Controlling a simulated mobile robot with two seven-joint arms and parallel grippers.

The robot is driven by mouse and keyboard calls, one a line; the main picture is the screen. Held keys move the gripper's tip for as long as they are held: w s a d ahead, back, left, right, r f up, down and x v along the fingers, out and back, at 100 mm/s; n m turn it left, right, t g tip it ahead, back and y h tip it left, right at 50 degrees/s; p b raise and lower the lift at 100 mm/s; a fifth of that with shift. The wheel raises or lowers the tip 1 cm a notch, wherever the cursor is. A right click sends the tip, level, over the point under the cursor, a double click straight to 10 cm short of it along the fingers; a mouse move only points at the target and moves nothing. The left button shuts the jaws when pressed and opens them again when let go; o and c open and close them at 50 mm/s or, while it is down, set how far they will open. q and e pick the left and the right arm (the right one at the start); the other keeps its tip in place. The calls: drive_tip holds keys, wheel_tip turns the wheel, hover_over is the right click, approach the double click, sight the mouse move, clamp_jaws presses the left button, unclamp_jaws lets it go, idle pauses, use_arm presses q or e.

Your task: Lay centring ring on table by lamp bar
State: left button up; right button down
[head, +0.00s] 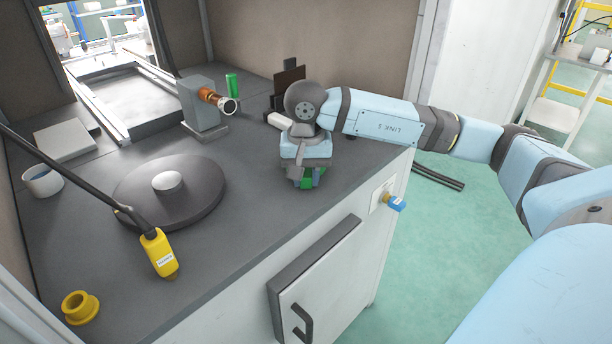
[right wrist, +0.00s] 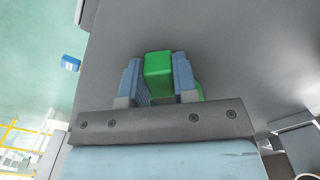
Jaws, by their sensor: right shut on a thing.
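My right gripper (head: 304,180) points down over the right part of the dark table (head: 250,215), near its front edge. It is shut on a green piece (head: 307,183), which I take to be the centring ring. In the right wrist view, a green block (right wrist: 158,68) sits between the two blue-grey fingers (right wrist: 158,82), with a rounded green part behind it. The ring shape is mostly hidden, and I cannot tell if it touches the table. I cannot pick out the lamp bar with certainty. My left gripper is not in view.
A grey block with a copper nozzle (head: 208,96), a green cylinder (head: 232,84) and a dark upright plate (head: 289,82) stand behind. A round turntable (head: 205,200), yellow labelled tool (head: 159,253), yellow flanged ring (head: 80,307) and cup (head: 42,181) are left. Table between turntable and gripper is clear.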

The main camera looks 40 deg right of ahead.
drive_tip(key=shift+f, duration=0.15)
drive_tip(key=c, duration=0.9)
unclamp_jaws()
drive_tip(key=shift+r, duration=0.35)
use_arm(q)
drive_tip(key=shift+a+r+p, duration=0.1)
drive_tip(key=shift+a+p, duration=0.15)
drive_tip(key=shift+p, duration=0.75)
use_arm(e)
wheel_tip(320, 180, up, 12)
drive_tip(key=shift+f, duration=0.1)
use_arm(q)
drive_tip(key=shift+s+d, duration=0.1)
